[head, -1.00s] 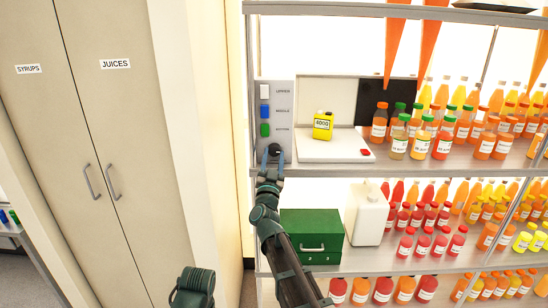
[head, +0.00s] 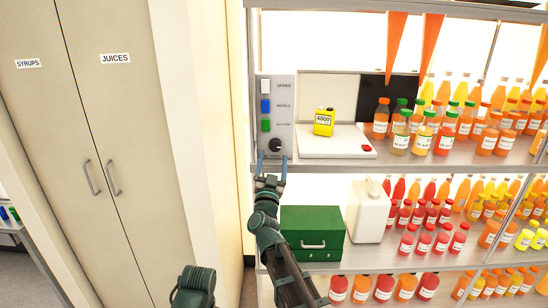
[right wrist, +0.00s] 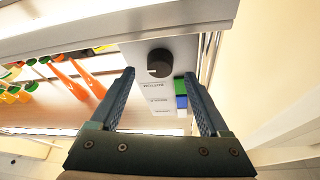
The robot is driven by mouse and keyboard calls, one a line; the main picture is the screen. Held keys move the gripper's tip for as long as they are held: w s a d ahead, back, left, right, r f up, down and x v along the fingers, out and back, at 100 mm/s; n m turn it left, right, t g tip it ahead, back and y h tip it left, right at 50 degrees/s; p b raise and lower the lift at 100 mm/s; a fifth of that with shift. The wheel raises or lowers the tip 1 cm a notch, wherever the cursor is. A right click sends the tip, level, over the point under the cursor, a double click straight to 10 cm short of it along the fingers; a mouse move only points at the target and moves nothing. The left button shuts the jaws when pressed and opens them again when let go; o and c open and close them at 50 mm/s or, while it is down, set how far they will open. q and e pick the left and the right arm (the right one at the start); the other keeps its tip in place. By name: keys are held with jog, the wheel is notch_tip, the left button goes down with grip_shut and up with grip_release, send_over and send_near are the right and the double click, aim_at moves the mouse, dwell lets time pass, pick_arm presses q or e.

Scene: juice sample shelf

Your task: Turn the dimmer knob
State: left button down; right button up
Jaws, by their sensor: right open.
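The dimmer knob (head: 275,145) is a round black knob low on a grey switch panel (head: 284,98) at the left end of the shelf. White, blue and green switches (head: 265,105) sit above it. My right gripper (head: 271,160) is open and empty, just below the knob and apart from it. In the right wrist view the knob (right wrist: 160,63) shows beyond the gap between the two open fingers (right wrist: 160,95), with a light mark on its left side. My left gripper is out of view; only a part of my left arm shows at the bottom of the head view.
A white device (head: 325,143) with a yellow canister (head: 324,121) stands right of the panel. Several bottles (head: 445,130) fill the shelf further right. A green box (head: 311,228) and white jug (head: 371,205) stand below. The shelf edge (head: 400,167) runs near my right gripper.

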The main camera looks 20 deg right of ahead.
pick_arm(q)
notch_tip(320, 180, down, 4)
jog(key=b, duration=0.3)
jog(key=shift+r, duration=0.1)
pick_arm(e)
jog(key=v, duration=1)
